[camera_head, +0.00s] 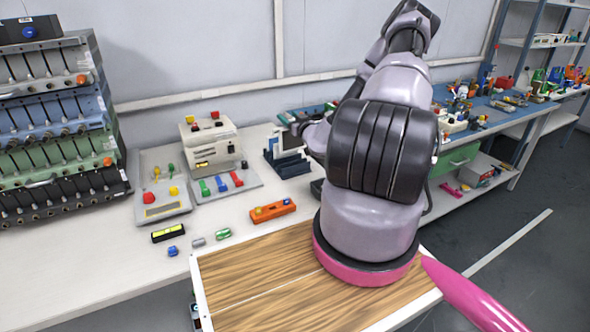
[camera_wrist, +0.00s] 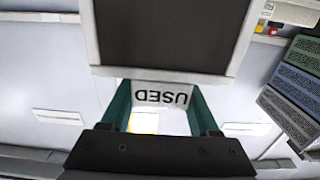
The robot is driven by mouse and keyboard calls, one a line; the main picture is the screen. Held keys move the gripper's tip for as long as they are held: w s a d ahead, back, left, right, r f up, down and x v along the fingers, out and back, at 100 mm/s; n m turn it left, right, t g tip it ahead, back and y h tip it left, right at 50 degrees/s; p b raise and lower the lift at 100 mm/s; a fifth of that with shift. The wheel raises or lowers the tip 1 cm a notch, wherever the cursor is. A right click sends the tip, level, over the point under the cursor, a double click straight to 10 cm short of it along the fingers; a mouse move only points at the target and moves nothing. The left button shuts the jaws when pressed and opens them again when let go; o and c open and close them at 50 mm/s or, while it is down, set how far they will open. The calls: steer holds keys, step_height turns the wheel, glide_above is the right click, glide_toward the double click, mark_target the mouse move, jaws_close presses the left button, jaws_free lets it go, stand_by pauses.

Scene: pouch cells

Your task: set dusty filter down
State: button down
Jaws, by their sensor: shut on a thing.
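The dusty filter (camera_wrist: 172,38) fills the top middle of the wrist view. It has a dark face, a pale frame and a white tab marked "USED", which reads upside down. My gripper (camera_wrist: 160,93) is shut on it, with the green fingers on either side of the tab. The filter's far end is cut off by the picture edge. In the head view my arm covers much of the bench's middle, and I cannot make out the gripper or the filter there with certainty.
The white bench (camera_head: 70,262) has a grey-white device (camera_head: 210,143), button panels and an orange block (camera_head: 272,211) on it. A tall module rack (camera_head: 55,120) stands at left; rack modules show in the wrist view (camera_wrist: 290,105). A crowded blue bench (camera_head: 500,112) is at right.

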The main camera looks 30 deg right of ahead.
mark_target(291, 140)
steer(key=shift+w+d+f, duration=0.1)
steer(key=shift+d+f, duration=0.05)
steer(key=shift+f, duration=1.45)
steer(key=shift+w+d+f, duration=0.1)
steer(key=shift+f, duration=1.55)
steer(key=shift+d+f, duration=0.15)
steer(key=shift+f, duration=1.55)
steer(key=shift+c, duration=0.7)
jaws_free()
